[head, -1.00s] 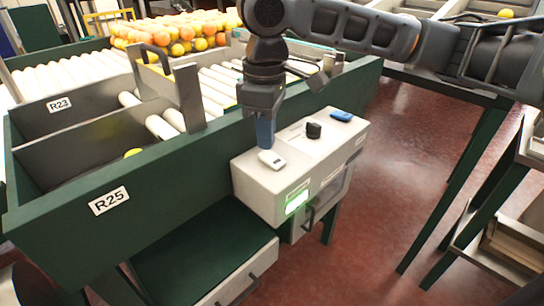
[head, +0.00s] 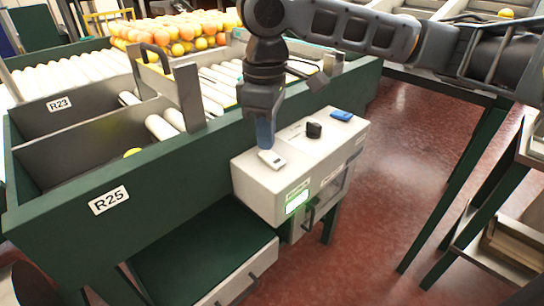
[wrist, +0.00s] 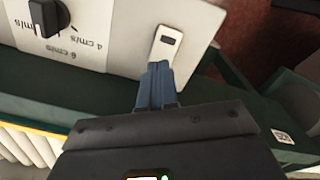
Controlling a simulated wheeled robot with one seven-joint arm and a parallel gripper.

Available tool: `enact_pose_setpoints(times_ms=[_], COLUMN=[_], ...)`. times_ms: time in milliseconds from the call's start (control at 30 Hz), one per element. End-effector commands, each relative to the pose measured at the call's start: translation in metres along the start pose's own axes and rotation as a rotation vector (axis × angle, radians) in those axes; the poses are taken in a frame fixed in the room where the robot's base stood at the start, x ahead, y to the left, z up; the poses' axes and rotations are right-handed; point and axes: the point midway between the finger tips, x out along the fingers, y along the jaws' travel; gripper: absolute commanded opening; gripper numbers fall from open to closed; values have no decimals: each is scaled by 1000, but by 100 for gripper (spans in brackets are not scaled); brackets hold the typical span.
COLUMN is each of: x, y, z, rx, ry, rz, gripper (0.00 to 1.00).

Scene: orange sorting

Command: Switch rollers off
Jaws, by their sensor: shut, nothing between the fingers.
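A grey-white control box (head: 250,180) is fixed to the side of the green roller table. On its top are a white rocker switch (head: 272,160), a black knob (head: 314,130) and a blue switch (head: 341,115). The knob (wrist: 44,14) shows there beside speed markings.
White rollers (head: 75,78) and a pile of oranges (head: 185,32) lie behind. A bin labelled R25 (head: 110,200) is at left. Red floor (head: 400,140) is clear to the right.

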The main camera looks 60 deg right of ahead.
Motion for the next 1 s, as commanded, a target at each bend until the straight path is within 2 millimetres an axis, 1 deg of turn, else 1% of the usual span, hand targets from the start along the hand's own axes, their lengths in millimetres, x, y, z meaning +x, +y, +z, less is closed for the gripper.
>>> enact_pose_setpoints(times_ms=[1000], x=[14], y=[0], z=[0], rx=[0], ry=[0], rz=[-1], gripper=[0])
